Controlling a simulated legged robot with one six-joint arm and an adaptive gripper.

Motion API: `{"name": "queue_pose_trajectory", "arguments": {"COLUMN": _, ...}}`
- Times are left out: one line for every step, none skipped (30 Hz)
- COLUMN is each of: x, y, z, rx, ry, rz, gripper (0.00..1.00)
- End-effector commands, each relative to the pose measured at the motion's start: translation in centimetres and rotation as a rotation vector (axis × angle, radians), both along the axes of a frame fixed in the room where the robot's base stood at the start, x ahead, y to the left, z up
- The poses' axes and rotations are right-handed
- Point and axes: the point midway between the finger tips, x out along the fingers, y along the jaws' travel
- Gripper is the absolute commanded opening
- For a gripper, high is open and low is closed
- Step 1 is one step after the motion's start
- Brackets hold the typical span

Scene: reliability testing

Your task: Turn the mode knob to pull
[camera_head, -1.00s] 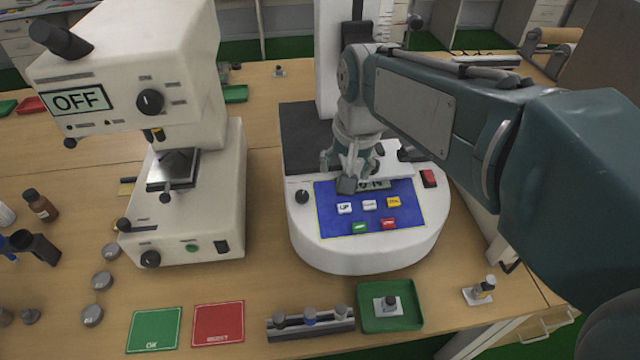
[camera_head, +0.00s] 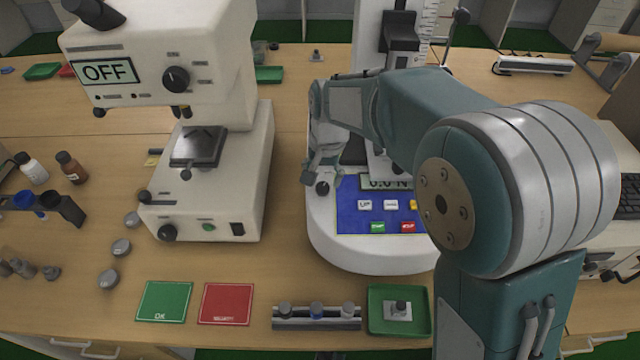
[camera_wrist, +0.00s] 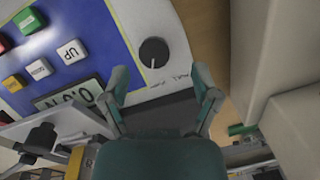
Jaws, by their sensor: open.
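The mode knob (camera_wrist: 154,52) is a round black knob on the white base of the test machine, beside its blue control panel (camera_wrist: 80,25). In the head view the knob (camera_head: 322,187) shows just below my gripper (camera_head: 322,168). In the wrist view my gripper (camera_wrist: 163,88) is open and empty, with its two fingers apart. The knob lies ahead of the fingertips, roughly between their lines, and looks clear of them. A pale pointer line on the knob points toward the lower side in the wrist view. The small labels beside it are too blurred to read.
The panel carries a display (camera_head: 388,182) and several coloured buttons, including a white UP button (camera_head: 364,204). A microscope-like tester (camera_head: 215,185) reading OFF stands to the left. A green tray (camera_head: 372,326) and a rack of small parts (camera_head: 290,322) lie in front.

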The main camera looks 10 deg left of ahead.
Motion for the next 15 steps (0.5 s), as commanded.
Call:
{"name": "queue_pose_trajectory", "arguments": {"x": 0.0, "y": -0.1, "z": -0.9, "rx": -0.001, "ry": 0.003, "rz": -0.001, "gripper": 0.79}}
{"name": "queue_pose_trajectory", "arguments": {"x": 0.0, "y": -0.1, "z": -1.3, "rx": -0.001, "ry": 0.003, "rz": -0.002, "gripper": 0.79}}
{"name": "queue_pose_trajectory", "arguments": {"x": 0.0, "y": 0.0, "z": -1.8, "rx": 0.000, "ry": 0.001, "rz": -0.002, "gripper": 0.79}}
{"name": "queue_pose_trajectory", "arguments": {"x": 0.0, "y": 0.1, "z": -2.2, "rx": 0.000, "ry": 0.001, "rz": -0.002, "gripper": 0.79}}
{"name": "queue_pose_trajectory", "arguments": {"x": 0.0, "y": 0.1, "z": -2.5, "rx": 0.000, "ry": 0.002, "rz": -0.002, "gripper": 0.79}}
{"name": "queue_pose_trajectory", "arguments": {"x": 0.0, "y": 0.2, "z": -2.8, "rx": -0.001, "ry": 0.001, "rz": -0.001, "gripper": 0.79}}
{"name": "queue_pose_trajectory", "arguments": {"x": 0.0, "y": 0.3, "z": -3.0, "rx": -0.001, "ry": 0.000, "rz": -0.001, "gripper": 0.79}}
{"name": "queue_pose_trajectory", "arguments": {"x": 0.0, "y": 0.4, "z": -3.2, "rx": -0.001, "ry": 0.000, "rz": -0.001, "gripper": 0.79}}
{"name": "queue_pose_trajectory", "arguments": {"x": 0.0, "y": 0.5, "z": -3.4, "rx": -0.002, "ry": -0.001, "rz": -0.001, "gripper": 0.79}}
{"name": "queue_pose_trajectory", "arguments": {"x": 0.0, "y": 0.5, "z": -3.4, "rx": -0.002, "ry": -0.001, "rz": -0.001, "gripper": 0.79}}
{"name": "queue_pose_trajectory", "arguments": {"x": 0.0, "y": 0.5, "z": -3.5, "rx": -0.002, "ry": -0.001, "rz": -0.001, "gripper": 0.79}}
{"name": "queue_pose_trajectory", "arguments": {"x": 0.0, "y": 0.5, "z": -3.5, "rx": -0.002, "ry": -0.001, "rz": -0.001, "gripper": 0.79}}
{"name": "queue_pose_trajectory", "arguments": {"x": 0.0, "y": 0.5, "z": -3.5, "rx": -0.002, "ry": -0.001, "rz": -0.001, "gripper": 0.79}}
{"name": "queue_pose_trajectory", "arguments": {"x": 0.0, "y": 0.5, "z": -3.5, "rx": -0.002, "ry": -0.001, "rz": -0.001, "gripper": 0.79}}
{"name": "queue_pose_trajectory", "arguments": {"x": 0.0, "y": 0.5, "z": -3.5, "rx": -0.002, "ry": -0.001, "rz": -0.001, "gripper": 0.79}}
